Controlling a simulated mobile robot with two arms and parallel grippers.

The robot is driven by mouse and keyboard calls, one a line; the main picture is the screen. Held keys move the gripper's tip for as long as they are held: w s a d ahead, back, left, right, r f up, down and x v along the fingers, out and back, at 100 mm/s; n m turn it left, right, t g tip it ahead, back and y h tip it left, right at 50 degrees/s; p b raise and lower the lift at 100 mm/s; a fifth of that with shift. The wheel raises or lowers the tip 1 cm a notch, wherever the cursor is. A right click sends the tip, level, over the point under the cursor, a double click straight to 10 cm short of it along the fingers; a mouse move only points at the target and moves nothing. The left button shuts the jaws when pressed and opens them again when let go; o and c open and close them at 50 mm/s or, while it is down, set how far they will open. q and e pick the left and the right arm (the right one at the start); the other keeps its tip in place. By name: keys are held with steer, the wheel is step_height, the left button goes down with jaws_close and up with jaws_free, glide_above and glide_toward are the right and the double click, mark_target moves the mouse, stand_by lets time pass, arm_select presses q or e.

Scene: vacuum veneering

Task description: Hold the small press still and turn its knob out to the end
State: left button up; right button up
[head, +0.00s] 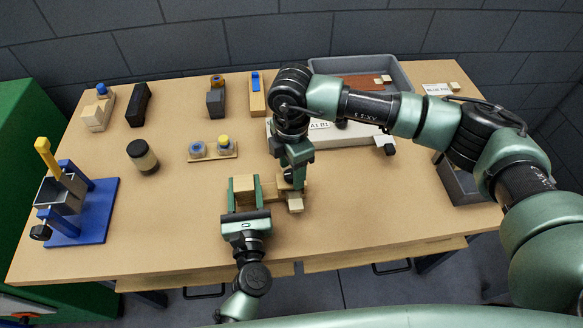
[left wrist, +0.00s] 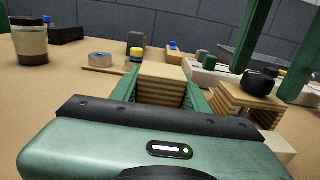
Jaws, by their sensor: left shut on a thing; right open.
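The small press is made of pale layered wood. Its left block (head: 244,184) is between the fingers of my left gripper (head: 244,187), which is shut on it near the table's front. In the left wrist view the block (left wrist: 162,86) shows its layered edges between the green fingers. The press's right part (left wrist: 240,104) carries a black knob (left wrist: 259,80). My right gripper (head: 293,172) is over this right part, pointing down. In the left wrist view its two green fingers stand apart above the knob; contact is not clear. In the head view the right gripper mostly hides the knob.
A blue stand with a yellow handle (head: 47,158) is at the left. A dark jar (head: 142,156) and a small board with two round pieces (head: 228,155) stand left of my grippers. A grey tray (head: 400,78) is at the back right. The table's front right is clear.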

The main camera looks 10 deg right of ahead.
steer(key=shift+f, duration=0.15)
jaws_close()
